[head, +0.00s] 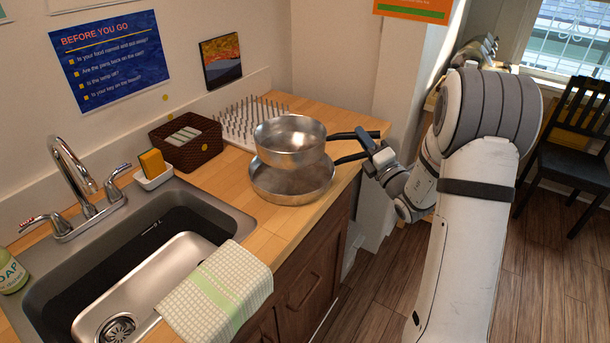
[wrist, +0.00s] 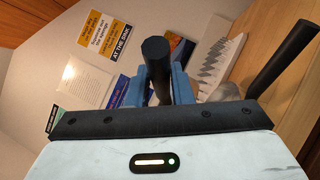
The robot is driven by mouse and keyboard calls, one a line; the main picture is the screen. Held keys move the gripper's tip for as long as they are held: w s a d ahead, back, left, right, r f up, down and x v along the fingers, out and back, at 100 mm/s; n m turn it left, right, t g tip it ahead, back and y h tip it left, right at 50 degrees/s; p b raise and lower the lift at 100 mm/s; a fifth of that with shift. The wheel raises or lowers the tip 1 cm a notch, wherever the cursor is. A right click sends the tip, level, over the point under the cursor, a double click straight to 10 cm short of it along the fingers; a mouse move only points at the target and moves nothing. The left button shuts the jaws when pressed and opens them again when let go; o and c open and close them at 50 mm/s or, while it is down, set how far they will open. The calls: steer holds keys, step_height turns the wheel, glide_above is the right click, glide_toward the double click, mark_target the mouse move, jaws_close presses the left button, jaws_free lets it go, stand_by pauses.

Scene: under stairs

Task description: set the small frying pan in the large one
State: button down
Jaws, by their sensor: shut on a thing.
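The small frying pan (head: 289,153), steel with a black handle, is over the back part of the large frying pan (head: 292,196). It looks roughly level; whether it touches the large pan I cannot tell. The large pan stands on the wooden counter, its black handle (head: 350,158) pointing right, below the small pan's handle. My gripper (head: 368,141) is shut on the small pan's handle. In the wrist view that handle (wrist: 157,65) runs between the blue fingers, and the large pan's handle (wrist: 285,60) is apart to the right. The small pan hides part of the large pan's inside.
A spiked white drying rack (head: 248,118) and a brown basket (head: 186,142) stand behind the pans. The sink (head: 140,285) is at the left, with a checked towel (head: 218,290) over its front edge. The counter (head: 235,185) is bare left of the pans.

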step_height(320, 180, down, 10)
steer(key=shift+r, duration=0.2)
steer(key=c, duration=1.3)
jaws_free()
